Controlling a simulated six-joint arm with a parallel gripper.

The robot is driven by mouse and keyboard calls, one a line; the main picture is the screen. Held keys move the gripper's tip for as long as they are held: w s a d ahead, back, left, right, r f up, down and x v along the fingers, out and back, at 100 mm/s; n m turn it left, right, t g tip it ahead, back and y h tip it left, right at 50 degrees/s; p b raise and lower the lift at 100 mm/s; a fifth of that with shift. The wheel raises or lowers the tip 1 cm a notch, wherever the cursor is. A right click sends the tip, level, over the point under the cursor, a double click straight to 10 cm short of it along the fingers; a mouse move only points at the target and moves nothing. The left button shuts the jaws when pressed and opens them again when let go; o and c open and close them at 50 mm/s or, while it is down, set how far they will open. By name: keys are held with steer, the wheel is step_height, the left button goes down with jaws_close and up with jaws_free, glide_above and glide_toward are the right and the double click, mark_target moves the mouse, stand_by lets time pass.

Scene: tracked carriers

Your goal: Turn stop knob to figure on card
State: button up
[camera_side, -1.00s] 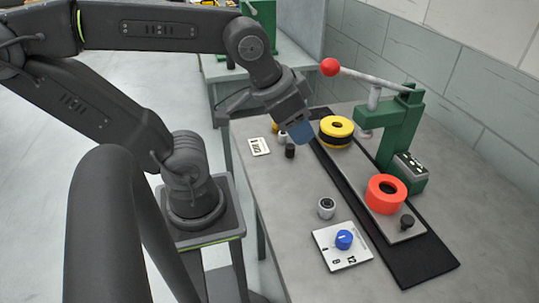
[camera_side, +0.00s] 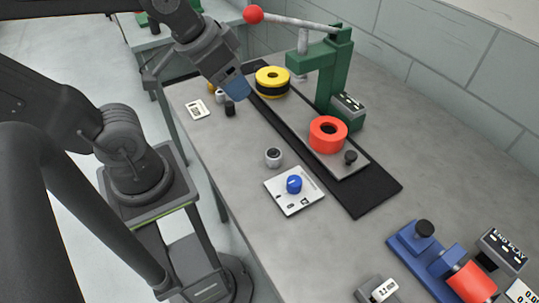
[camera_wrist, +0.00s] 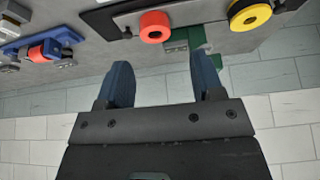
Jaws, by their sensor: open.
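A blue knob (camera_side: 294,184) sits on a white square plate (camera_side: 283,204) with dark marks around it, on the grey bench. The marks are too small to read surely. A small white card (camera_side: 198,108) with dark print lies near the bench's left edge; its figure is not legible. My gripper (camera_side: 236,90) is above the bench's far part, between a black peg and the yellow roll in the picture, well apart from the knob. In the wrist view my gripper (camera_wrist: 163,80) has its two blue fingers spread with nothing between them; knob and card are not clear there.
A grey knob (camera_side: 273,157) stands near the plate. A blue fixture (camera_side: 425,245) is at lower right.

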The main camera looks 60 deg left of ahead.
steer(key=w+d+f+m+g, duration=0.3)
steer(key=w+d+f+m, duration=0.1)
steer(key=w+d, duration=0.15)
steer(key=m+g, duration=0.2)
steer(key=m, duration=0.1)
glide_above(295, 181)
step_height(295, 181, down, 5)
step_height(295, 181, down, 13)
steer(key=shift+f, duration=0.15)
steer(key=shift+n, duration=0.3)
steer(key=c, duration=0.9)
